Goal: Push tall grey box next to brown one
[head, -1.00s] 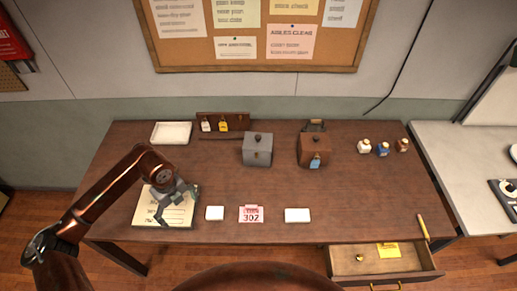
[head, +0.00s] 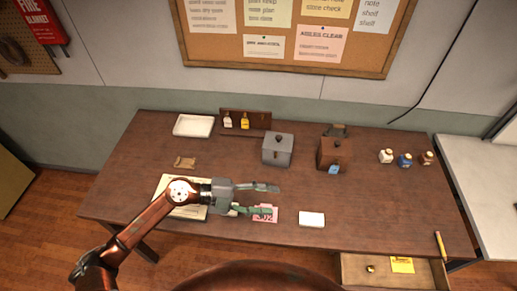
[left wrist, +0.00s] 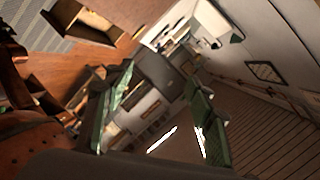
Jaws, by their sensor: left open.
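The grey box (head: 277,150) with a dark knob on top stands upright on the brown table (head: 385,210). The brown box (head: 334,154), with a pale blue tag on its front, stands to its right with a bare gap between them. My left gripper (head: 272,200) is open, its fingers pointing right. In the head view it appears in front of the grey box and over the pink card, apart from both boxes. In the left wrist view both green fingers of my left gripper (left wrist: 160,115) show, spread apart. My right gripper is not in view.
A white tray (head: 193,125) and a rack with two bottles (head: 244,122) stand at the back left. Several small jars (head: 405,159) stand right. A pink card (head: 265,213) and white card (head: 312,219) lie in front. A drawer (head: 385,272) hangs open.

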